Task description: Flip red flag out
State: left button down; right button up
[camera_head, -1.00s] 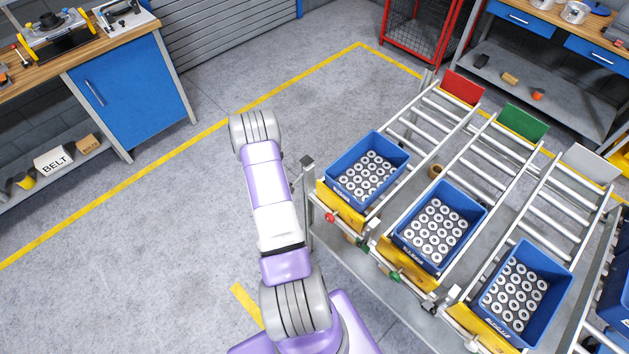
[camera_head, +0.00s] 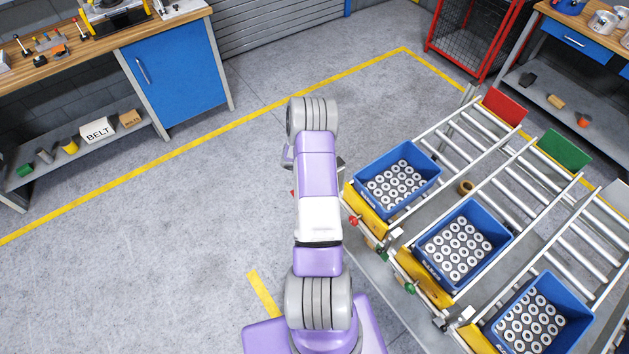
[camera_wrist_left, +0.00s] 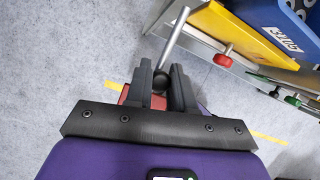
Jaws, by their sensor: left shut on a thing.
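A small red piece (camera_wrist_left: 123,96), which could be part of the red flag, shows beside my left gripper in the wrist view. It is mostly hidden, and a bit of red (camera_head: 293,193) shows beside my arm in the head view. My left gripper (camera_wrist_left: 160,76) is shut on a dark round knob (camera_wrist_left: 160,80) at the end of a metal rod (camera_wrist_left: 174,35). The rod runs up toward the yellow front of the rack. In the head view my forearm hides this gripper. A red panel (camera_head: 504,106) stands at the far end of the left lane. My right gripper is out of view.
A roller rack carries blue bins (camera_head: 397,208) of metal rings. Its yellow front has a red knob (camera_head: 353,220) and a green knob (camera_head: 410,288). A green panel (camera_head: 564,150) stands right of the red one. Bare floor lies left of my arm, before a workbench (camera_head: 110,45).

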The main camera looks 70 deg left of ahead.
pick_arm(q)
jog(key=shift+w+a+r, duration=0.2)
jog(key=shift+w+r, duration=0.1)
jog(key=shift+w, duration=0.05)
jog(key=c, duration=1.4)
grip_release()
jog(key=o, duration=0.4)
jog(key=shift+d+f, duration=0.1)
jog(key=shift+s, duration=0.1)
jog(key=v, duration=0.7)
jog(key=shift+s+d+r, duration=0.1)
jog(key=shift+r, duration=0.1)
